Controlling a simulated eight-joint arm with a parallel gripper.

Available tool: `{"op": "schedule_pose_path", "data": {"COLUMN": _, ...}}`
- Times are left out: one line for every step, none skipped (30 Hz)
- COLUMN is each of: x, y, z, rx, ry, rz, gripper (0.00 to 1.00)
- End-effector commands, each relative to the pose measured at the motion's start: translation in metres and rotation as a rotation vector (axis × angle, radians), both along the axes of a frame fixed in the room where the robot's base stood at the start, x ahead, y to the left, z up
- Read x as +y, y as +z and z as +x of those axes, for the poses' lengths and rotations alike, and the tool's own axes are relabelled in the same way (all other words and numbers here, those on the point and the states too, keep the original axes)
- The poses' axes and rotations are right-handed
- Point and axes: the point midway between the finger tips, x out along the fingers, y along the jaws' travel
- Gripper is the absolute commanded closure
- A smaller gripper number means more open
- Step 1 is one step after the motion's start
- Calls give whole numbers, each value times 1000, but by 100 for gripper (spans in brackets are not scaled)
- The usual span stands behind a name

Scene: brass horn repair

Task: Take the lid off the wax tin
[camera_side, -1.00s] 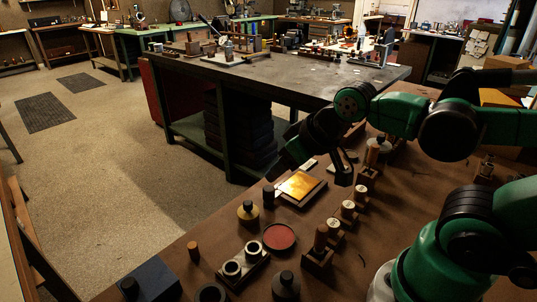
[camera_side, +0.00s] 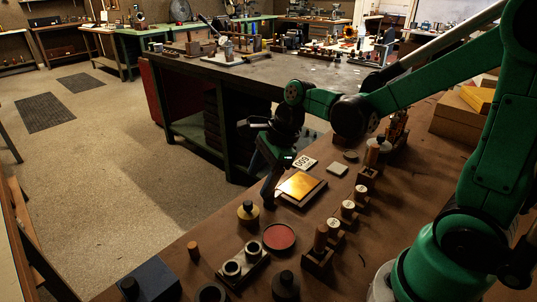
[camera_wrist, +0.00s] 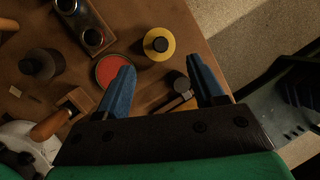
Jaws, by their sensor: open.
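The wax tin (camera_side: 279,237) looks like the low round dark tin with a flat red top, standing on the brown bench near the front. It also shows in the wrist view (camera_wrist: 108,68), partly behind the left finger. I cannot tell whether the red is a lid or wax. My gripper (camera_side: 268,194) is above the bench, left of the gold plate and beyond the tin. In the wrist view my gripper (camera_wrist: 160,66) has its blue fingers wide apart. A small dark cylinder (camera_wrist: 178,83) shows between them, below; no grip on it is visible.
A yellow bottle with a black cap (camera_side: 248,212) stands close to the tin. A block with two rings (camera_side: 243,263) and a dark bottle (camera_side: 286,286) are nearer. Wooden-handled tools (camera_side: 321,240) stand to the right. The gold plate (camera_side: 301,186) lies beyond.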

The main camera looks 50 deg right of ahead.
Motion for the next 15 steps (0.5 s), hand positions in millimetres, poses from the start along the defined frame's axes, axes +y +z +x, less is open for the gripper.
{"op": "schedule_pose_path", "data": {"x": -1, "y": -4, "z": 3, "rx": 35, "ry": -72, "rz": 36, "gripper": 38}}
{"op": "schedule_pose_path", "data": {"x": -1, "y": -6, "z": 4, "rx": 54, "ry": -110, "rz": 55, "gripper": 38}}
{"op": "schedule_pose_path", "data": {"x": -1, "y": -8, "z": 4, "rx": 75, "ry": -152, "rz": 74, "gripper": 38}}
{"op": "schedule_pose_path", "data": {"x": -1, "y": -9, "z": 5, "rx": 87, "ry": -176, "rz": 85, "gripper": 38}}
{"op": "schedule_pose_path", "data": {"x": 0, "y": -10, "z": 5, "rx": 96, "ry": -194, "rz": 94, "gripper": 38}}
{"op": "schedule_pose_path", "data": {"x": 0, "y": -12, "z": 6, "rx": 103, "ry": -208, "rz": 101, "gripper": 38}}
{"op": "schedule_pose_path", "data": {"x": 0, "y": -14, "z": 7, "rx": 106, "ry": -216, "rz": 104, "gripper": 38}}
{"op": "schedule_pose_path", "data": {"x": 1, "y": -15, "z": 7, "rx": 108, "ry": -219, "rz": 105, "gripper": 38}}
{"op": "schedule_pose_path", "data": {"x": 2, "y": -18, "z": 8, "rx": 109, "ry": -218, "rz": 105, "gripper": 38}}
{"op": "schedule_pose_path", "data": {"x": 3, "y": -21, "z": 9, "rx": 109, "ry": -217, "rz": 105, "gripper": 38}}
{"op": "schedule_pose_path", "data": {"x": 4, "y": -24, "z": 9, "rx": 108, "ry": -217, "rz": 105, "gripper": 38}}
{"op": "schedule_pose_path", "data": {"x": 6, "y": -29, "z": 10, "rx": 108, "ry": -217, "rz": 105, "gripper": 38}}
{"op": "schedule_pose_path", "data": {"x": 7, "y": -32, "z": 11, "rx": 108, "ry": -217, "rz": 104, "gripper": 38}}
{"op": "schedule_pose_path", "data": {"x": 8, "y": -36, "z": 12, "rx": 108, "ry": -217, "rz": 104, "gripper": 38}}
{"op": "schedule_pose_path", "data": {"x": 10, "y": -40, "z": 13, "rx": 108, "ry": -216, "rz": 103, "gripper": 38}}
